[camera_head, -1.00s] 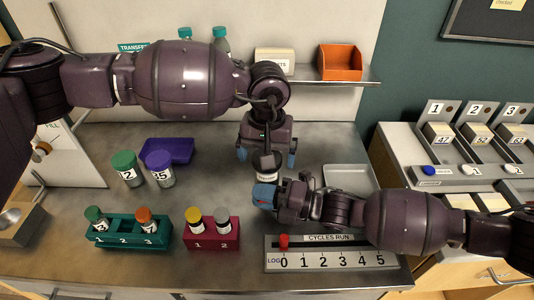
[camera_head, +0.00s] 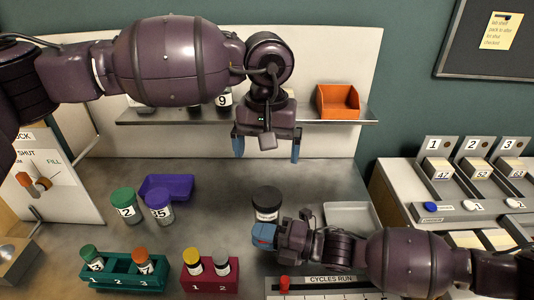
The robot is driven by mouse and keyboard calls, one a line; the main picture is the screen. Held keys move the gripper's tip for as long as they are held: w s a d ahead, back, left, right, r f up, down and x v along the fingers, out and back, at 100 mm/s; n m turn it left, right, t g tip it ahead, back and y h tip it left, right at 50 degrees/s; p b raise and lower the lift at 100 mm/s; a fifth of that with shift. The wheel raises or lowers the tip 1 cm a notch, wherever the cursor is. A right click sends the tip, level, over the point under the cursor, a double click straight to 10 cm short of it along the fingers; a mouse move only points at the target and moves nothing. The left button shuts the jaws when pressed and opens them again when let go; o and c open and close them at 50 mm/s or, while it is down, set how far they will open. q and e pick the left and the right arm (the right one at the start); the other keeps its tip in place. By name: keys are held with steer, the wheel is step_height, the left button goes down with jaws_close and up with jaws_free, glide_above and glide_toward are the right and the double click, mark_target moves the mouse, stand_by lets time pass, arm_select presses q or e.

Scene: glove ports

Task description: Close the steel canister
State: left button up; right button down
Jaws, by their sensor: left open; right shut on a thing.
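The steel canister (camera_head: 266,212) stands upright on the bench, a short cylinder with a pale label band and a dark lid (camera_head: 266,195) sitting on top. The lid looks level; whether it is tight I cannot tell. My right gripper (camera_head: 263,236), with blue fingertips, is shut on the canister's lower body from the front and hides part of it. My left gripper (camera_head: 267,145) is open, points down and hangs empty above and behind the canister, clear of the lid.
Green-lidded (camera_head: 123,205) and purple-lidded (camera_head: 158,206) jars stand left, before a purple tray (camera_head: 167,185). Teal (camera_head: 122,277) and crimson (camera_head: 210,280) vial racks stand in front. A grey tray (camera_head: 352,214) lies right. An orange bin (camera_head: 338,101) sits on the back shelf (camera_head: 150,117).

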steer(key=c, duration=1)
jaws_free()
steer(key=shift+d, duration=0.1)
steer(key=v, duration=1)
steer(key=shift+d+b, duration=0.3)
steer(key=shift+s, duration=0.2)
